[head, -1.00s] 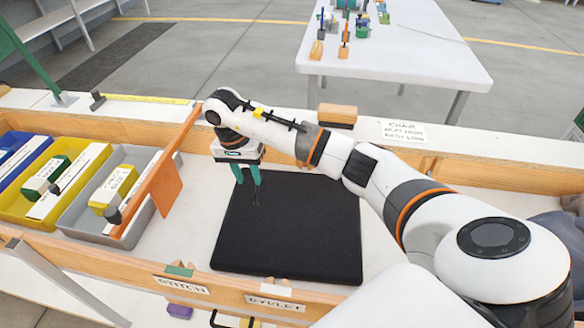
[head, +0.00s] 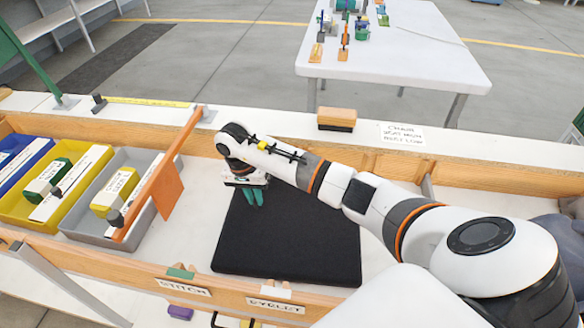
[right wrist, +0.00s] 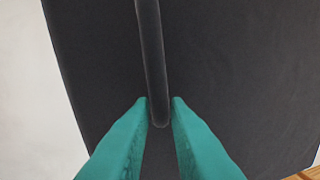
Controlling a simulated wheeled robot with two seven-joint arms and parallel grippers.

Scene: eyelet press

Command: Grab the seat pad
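The seat pad (head: 300,235) is a flat black square lying on the white bench top, its front edge by the wooden front rail. In the right wrist view it (right wrist: 90,60) fills most of the picture, with a dark narrow strap or loop (right wrist: 153,60) on it. My right gripper (head: 253,203) has green fingers pointing down at the pad's far left part. In the right wrist view its fingertips (right wrist: 159,103) sit close on both sides of the strap's end, which fills the narrow gap. My left gripper is out of view.
An orange bar with a flap (head: 168,185) stands left of the pad. Beyond it are grey (head: 78,222), yellow (head: 12,205) and blue bins. A wooden-topped block (head: 337,118) stands on the back ledge. Labelled front rail (head: 230,290) borders the pad.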

